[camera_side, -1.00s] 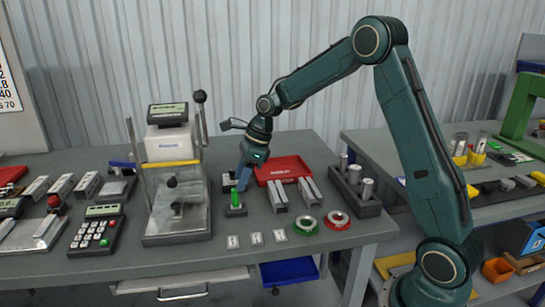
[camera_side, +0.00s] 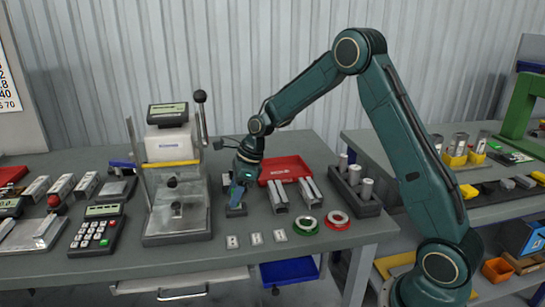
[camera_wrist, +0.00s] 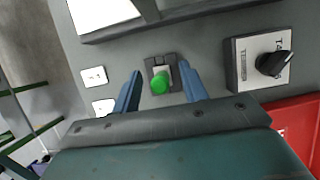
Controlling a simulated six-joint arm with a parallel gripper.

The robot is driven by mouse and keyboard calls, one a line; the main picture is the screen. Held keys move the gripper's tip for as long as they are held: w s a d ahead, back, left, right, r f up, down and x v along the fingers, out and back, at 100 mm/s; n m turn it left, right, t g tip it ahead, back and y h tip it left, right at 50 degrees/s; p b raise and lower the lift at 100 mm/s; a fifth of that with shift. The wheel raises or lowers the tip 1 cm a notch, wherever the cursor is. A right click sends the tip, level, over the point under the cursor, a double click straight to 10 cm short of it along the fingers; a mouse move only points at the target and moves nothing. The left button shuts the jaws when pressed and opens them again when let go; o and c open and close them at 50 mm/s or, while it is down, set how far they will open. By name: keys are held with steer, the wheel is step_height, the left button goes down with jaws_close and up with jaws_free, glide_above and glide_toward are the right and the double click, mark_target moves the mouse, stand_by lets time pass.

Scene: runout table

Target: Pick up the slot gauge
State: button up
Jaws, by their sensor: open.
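The slot gauge appears to be the piece with a green round-ended handle (camera_wrist: 160,82), upright in a small dark block (camera_wrist: 154,61) in the wrist view. In the side view the dark block (camera_side: 236,212) sits on the grey table just right of the clear-walled instrument, and the handle is hidden behind my gripper. My gripper (camera_side: 237,200) is low over that block, pointing down. In the wrist view my gripper (camera_wrist: 160,67) is open, with one blue finger on each side of the green handle. Small gaps show, so the fingers look apart from it.
The clear-walled instrument (camera_side: 177,222) with a lever stands close on the left. A red tray (camera_side: 285,166) and metal channel pieces (camera_side: 277,196) are close on the right. Green and red rings (camera_side: 307,224) and small white cards (camera_side: 256,239) lie in front. A cylinder rack (camera_side: 357,194) stands farther right.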

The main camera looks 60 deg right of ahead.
steer(key=shift+c, duration=0.2)
jaws_close()
steer(key=shift+r, duration=0.1)
step_height(320, 180, up, 20)
stand_by(0.9)
stand_by(0.5)
